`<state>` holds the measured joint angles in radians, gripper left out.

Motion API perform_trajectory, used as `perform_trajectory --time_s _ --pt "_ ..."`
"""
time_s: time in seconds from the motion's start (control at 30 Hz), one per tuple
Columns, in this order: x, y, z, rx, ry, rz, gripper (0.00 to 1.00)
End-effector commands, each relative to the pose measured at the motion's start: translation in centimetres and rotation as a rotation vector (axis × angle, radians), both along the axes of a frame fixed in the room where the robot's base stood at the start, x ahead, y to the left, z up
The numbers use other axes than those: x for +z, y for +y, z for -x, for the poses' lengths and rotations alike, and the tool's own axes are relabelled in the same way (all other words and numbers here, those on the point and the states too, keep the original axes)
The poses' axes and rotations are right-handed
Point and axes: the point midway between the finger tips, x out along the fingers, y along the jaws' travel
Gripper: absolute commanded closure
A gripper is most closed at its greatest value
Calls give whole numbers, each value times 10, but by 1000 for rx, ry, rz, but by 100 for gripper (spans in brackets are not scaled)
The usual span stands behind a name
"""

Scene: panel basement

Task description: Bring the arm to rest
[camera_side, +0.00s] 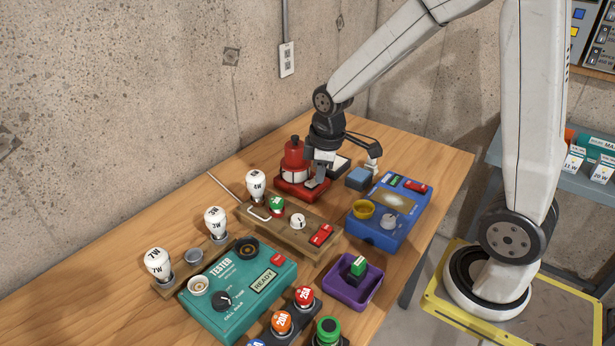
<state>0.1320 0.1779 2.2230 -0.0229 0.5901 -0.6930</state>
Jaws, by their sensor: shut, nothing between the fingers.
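My gripper (318,180) is over the wooden workbench (440,160), pointing down from the black wrist. It is shut with nothing in it. Its fingertips are low, right beside the red device (295,157) and in front of it from this view. I cannot tell whether they touch its base. My arm reaches in from the right, bent over the bench, with its base on a yellow-edged plate (440,305).
Near the gripper are a wooden block with a 4W bulb (256,188), a blue box (388,225) and a small blue block (359,179). A green tester (240,285), a purple tray (345,292) and more bulbs (158,263) stand nearer. A concrete wall (150,90) is behind.

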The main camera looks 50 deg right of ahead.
Motion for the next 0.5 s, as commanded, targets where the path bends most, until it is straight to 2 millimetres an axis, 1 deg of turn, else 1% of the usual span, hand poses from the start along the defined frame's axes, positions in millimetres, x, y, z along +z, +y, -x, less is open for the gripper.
perform_trajectory --time_s 0.03,0.2,0.4,0.5 --pt "-2 7 8 -50 -9 -11 100" --pt "-10 26 34 -241 -44 -54 100" --pt "-19 42 62 -440 -75 -105 100" --pt "-22 47 71 -507 -85 -124 100"
